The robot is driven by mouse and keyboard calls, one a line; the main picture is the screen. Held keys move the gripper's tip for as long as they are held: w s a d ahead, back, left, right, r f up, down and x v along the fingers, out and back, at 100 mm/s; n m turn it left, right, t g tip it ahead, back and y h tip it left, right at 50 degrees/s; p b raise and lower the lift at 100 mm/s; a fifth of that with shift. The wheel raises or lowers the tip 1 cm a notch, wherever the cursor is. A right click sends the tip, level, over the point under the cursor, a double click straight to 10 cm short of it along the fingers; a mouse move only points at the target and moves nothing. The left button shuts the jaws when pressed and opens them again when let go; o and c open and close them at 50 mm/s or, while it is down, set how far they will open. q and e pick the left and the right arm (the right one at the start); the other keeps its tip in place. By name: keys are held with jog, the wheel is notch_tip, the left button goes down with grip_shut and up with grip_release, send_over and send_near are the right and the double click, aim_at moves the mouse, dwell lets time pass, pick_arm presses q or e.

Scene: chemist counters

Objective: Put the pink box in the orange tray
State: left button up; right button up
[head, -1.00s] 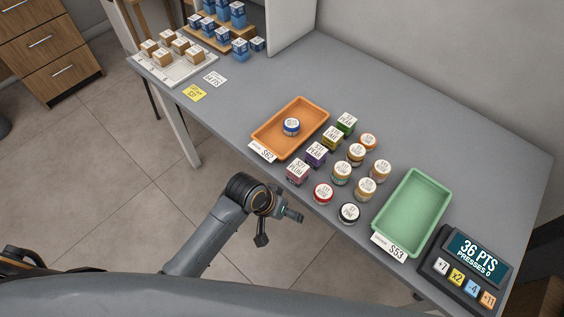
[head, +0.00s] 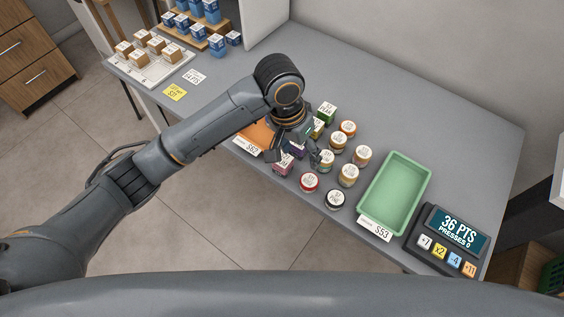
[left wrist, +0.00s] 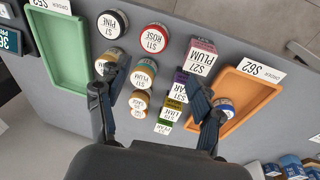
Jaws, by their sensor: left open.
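The pink box (head: 283,166), labelled PLUM, stands on the grey counter beside the front right corner of the orange tray (head: 257,133). In the left wrist view, the pink box (left wrist: 203,53) is at upper centre, next to the orange tray (left wrist: 252,92). My arm and gripper hide much of the tray in the head view. My left gripper (head: 296,156) is open and empty above the boxes and jars. In the left wrist view its fingers (left wrist: 155,88) are spread, and the pink box lies beyond the right fingertip. My right gripper is not in view.
A blue-lidded jar (left wrist: 225,104) is in the orange tray, partly hidden by a finger. A purple box (left wrist: 182,84) and several jars crowd around the pink box. A green tray (head: 393,195) and a points device (head: 447,240) stand to the right.

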aim_at(283, 162)
pick_arm(q)
jog(key=w+a+r+y, duration=0.2)
jog(key=w+a+r, duration=0.1)
jog(key=w+r, duration=0.1)
jog(key=shift+n, duration=0.3)
jog(key=f, duration=0.4)
jog(key=f+p, duration=0.1)
jog(key=f, duration=0.3)
jog(key=shift+s+a+f, duration=0.1)
jog(key=shift+s+f, duration=0.1)
jog(key=shift+f, duration=0.1)
jog(key=f, duration=0.1)
jog(key=f+p, duration=0.1)
jog(key=f, duration=0.2)
jog(key=shift+s+a+f, duration=0.1)
jog(key=shift+s+a, duration=0.05)
jog(key=shift+a, duration=0.1)
jog(key=shift+f, duration=0.55)
jog(key=c, duration=1.4)
